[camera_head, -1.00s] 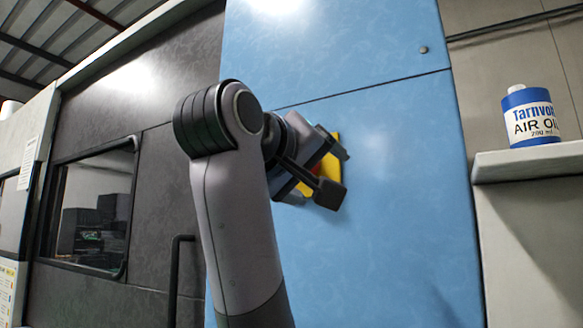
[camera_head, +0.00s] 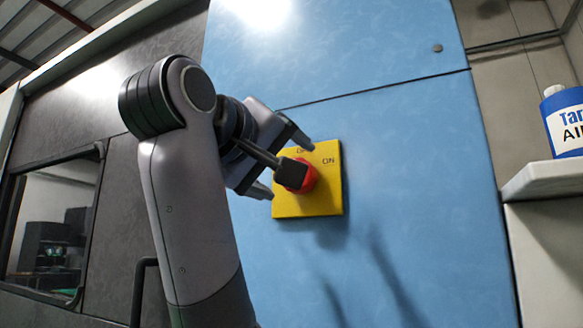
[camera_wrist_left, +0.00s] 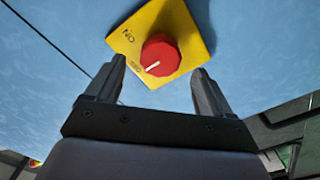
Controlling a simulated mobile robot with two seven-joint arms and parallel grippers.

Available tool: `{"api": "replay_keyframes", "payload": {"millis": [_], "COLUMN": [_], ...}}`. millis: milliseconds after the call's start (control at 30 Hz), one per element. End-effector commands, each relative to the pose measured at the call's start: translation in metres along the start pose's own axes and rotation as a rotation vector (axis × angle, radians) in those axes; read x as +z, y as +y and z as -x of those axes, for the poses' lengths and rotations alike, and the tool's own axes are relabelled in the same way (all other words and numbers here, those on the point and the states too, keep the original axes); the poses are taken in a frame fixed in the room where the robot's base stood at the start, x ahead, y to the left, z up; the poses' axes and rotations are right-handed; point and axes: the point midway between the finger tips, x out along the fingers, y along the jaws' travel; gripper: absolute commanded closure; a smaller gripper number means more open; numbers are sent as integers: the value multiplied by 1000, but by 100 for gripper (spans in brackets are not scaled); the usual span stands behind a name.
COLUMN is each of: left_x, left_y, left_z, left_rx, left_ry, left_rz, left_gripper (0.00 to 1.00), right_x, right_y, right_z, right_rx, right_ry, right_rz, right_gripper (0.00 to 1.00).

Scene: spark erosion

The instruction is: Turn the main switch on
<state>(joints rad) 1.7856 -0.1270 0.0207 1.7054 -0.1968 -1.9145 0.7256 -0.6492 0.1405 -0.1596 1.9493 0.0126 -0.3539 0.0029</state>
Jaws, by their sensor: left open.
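The main switch is a red knob (camera_head: 308,178) on a square yellow plate (camera_head: 325,207) fixed to the blue panel. The plate reads OFF and ON; the OFF label is partly covered in the head view. In the left wrist view the knob (camera_wrist_left: 160,55) shows a white line pointing towards the OFF label. My left gripper (camera_head: 285,168) is open and empty in front of the plate. In the left wrist view its fingertips (camera_wrist_left: 158,67) lie to either side of the knob's lower part, apart from it in the picture. Whether they reach its depth I cannot tell.
The blue panel (camera_head: 410,200) is flat and clear around the plate. A shelf (camera_head: 545,182) with a blue and white bottle (camera_head: 568,120) is at the right. A dark door with a window (camera_head: 50,230) and a handle (camera_head: 138,290) are at the left.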

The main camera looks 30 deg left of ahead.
Motion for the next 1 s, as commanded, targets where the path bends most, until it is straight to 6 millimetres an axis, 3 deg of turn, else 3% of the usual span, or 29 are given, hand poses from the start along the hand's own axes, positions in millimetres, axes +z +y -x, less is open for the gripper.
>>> {"api": "replay_keyframes", "payload": {"millis": [233, 600, 800, 1000], "left_x": [-1, 0, 0, 0], "left_y": [1, 0, 0, 0], "left_z": [-35, -43, -42, -42], "left_rx": [-3, 0, -1, -1], "left_ry": [-2, 0, 0, 1], "left_rz": [-1, -1, -1, -7], "left_gripper": [18, 18, 74, 74], "right_x": [-12, -12, -12, -12], "right_y": [0, 0, 0, 0], "right_z": [9, 9, 9, 9], "right_rx": [0, 0, 0, 0], "right_ry": [0, 0, 0, 0], "right_rz": [0, 0, 0, 0], "right_gripper": [100, 100, 100, 100]}}
